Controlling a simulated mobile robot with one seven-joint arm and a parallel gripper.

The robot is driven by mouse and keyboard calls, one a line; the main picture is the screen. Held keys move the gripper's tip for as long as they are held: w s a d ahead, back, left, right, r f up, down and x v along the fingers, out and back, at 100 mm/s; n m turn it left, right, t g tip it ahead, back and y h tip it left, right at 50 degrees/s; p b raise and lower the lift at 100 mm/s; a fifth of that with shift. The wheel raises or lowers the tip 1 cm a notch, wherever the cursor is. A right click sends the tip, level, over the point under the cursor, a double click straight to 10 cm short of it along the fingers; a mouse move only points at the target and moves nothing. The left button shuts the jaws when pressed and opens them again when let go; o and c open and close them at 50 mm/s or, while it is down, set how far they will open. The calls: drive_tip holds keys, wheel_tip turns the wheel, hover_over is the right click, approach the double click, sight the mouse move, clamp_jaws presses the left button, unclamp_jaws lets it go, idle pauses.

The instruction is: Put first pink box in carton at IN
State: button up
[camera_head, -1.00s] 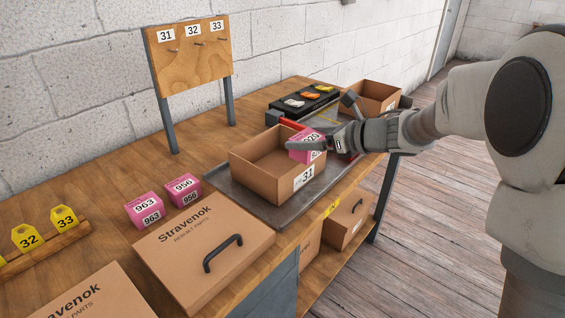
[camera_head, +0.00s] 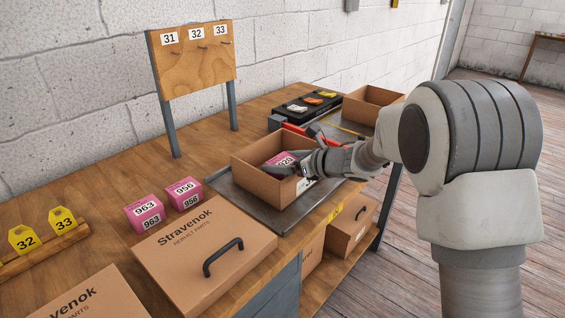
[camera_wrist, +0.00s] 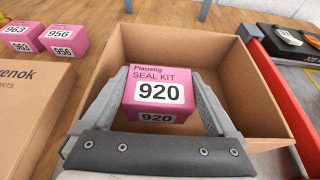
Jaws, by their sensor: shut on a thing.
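My gripper (camera_wrist: 162,100) is shut on a pink box (camera_wrist: 160,75) labelled "Plaustig SEAL KIT 920". In the head view the pink box (camera_head: 281,160) is inside the opening of an open carton, partly hidden by my gripper (camera_head: 292,165). The carton (camera_head: 257,182) stands on a grey tray on the bench; its label is mostly hidden by my gripper. In the wrist view the carton's walls (camera_wrist: 220,48) rise around and behind the box. I cannot tell whether the box touches the carton floor.
Two pink boxes, 963 (camera_head: 145,213) and 956 (camera_head: 184,194), stand left of the grey tray (camera_head: 222,183). A closed Stravenok carton (camera_head: 190,270) with a black handle lies in front. Another open carton (camera_head: 372,103) and a black tag tray (camera_head: 305,106) are behind.

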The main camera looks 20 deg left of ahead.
drive_tip(key=shift+f+b, duration=0.3)
drive_tip(key=shift+b, duration=0.15)
drive_tip(key=shift+f+b, duration=0.3)
drive_tip(key=shift+b, duration=0.2)
drive_tip(key=o, duration=1)
drive_tip(key=shift+f, duration=0.1)
